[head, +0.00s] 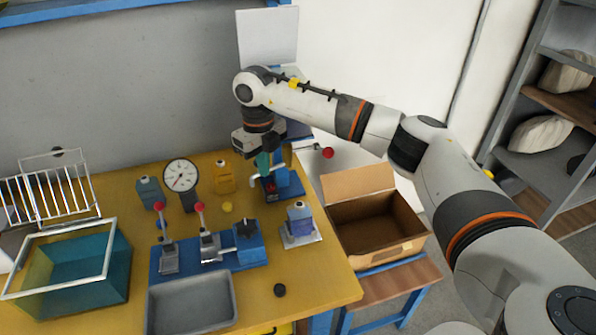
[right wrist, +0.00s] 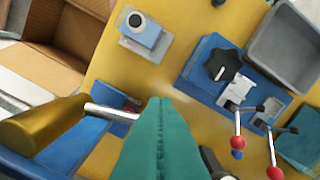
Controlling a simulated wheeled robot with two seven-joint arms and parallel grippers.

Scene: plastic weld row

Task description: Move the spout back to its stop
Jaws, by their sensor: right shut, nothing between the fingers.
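The spout (right wrist: 108,112) is a short silver tube reaching sideways from a gold-coloured cylinder in the right wrist view. In the head view the spout (head: 256,181) shows as a pale bent tube low on the blue stand (head: 287,180) at the back of the yellow table. My right gripper (head: 264,166) points down just above and beside it, its teal fingers closed together and empty. In the right wrist view the fingers (right wrist: 160,135) cover the area beside the spout's free end; I cannot tell whether they touch it. The stop is not clearly visible. My left gripper is out of view.
A lever with a red knob (head: 327,153) sticks out right of the stand. A dial gauge (head: 182,177), a yellow bottle (head: 224,177) and a clamp fixture (head: 235,245) stand to the left. An open cardboard box (head: 372,222) is at the right.

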